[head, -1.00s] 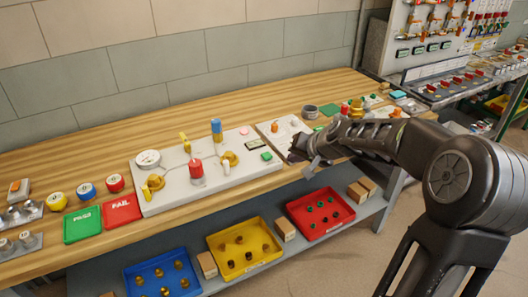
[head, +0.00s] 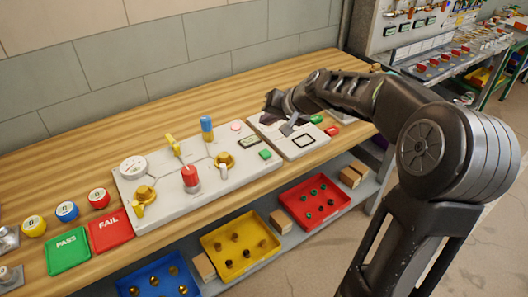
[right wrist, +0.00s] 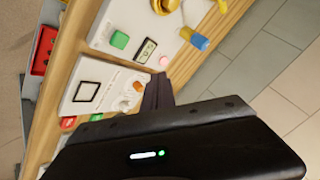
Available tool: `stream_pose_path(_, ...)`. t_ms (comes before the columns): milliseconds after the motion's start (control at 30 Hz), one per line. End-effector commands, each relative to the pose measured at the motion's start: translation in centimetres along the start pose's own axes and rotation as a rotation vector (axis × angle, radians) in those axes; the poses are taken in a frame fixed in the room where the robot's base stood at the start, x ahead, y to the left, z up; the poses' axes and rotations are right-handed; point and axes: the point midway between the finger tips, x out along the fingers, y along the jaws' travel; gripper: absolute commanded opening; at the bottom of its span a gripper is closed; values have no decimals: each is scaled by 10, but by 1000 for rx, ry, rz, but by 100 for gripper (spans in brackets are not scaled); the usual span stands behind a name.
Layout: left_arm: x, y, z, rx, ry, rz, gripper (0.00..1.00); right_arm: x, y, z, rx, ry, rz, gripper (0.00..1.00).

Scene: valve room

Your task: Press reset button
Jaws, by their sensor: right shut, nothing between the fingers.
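A white valve board (head: 150,190) lies on the wooden bench with gauges, yellow valves, a red and a blue cylinder. At its right end are a round pink button (head: 236,127), a small display and a green square button (head: 265,154). No reset label is readable. My right gripper (head: 271,101) is shut and empty, over the back of a smaller white board (head: 310,146) right of the valve board. In the right wrist view its dark fingers (right wrist: 157,82) appear just below the pink button (right wrist: 163,61); whether they touch anything is unclear. My left gripper is out of view.
A green PASS tray (head: 68,262) and red FAIL tray (head: 108,240) lie at left with several round coloured buttons behind. Blue, yellow (head: 212,240) and red bins sit on the shelf below. The wood behind the valve board is clear.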

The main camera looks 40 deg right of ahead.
Motion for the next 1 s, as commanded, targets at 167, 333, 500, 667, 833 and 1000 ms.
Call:
stream_pose_path(167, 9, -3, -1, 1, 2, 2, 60, 9, 7, 7, 1, -1, 0, 0)
stream_pose_path(333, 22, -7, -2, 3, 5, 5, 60, 23, 17, 17, 1, -3, 0, 0)
stream_pose_path(500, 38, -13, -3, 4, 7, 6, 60, 39, 29, 29, 1, 0, 1, 0)
stream_pose_path(667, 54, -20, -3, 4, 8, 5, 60, 53, 38, 39, -1, 0, 0, 0)
stream_pose_path(833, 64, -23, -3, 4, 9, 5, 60, 60, 44, 44, 0, 0, 0, 0)
stream_pose_path(1000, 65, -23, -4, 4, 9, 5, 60, 61, 44, 44, 0, 0, 0, 0)
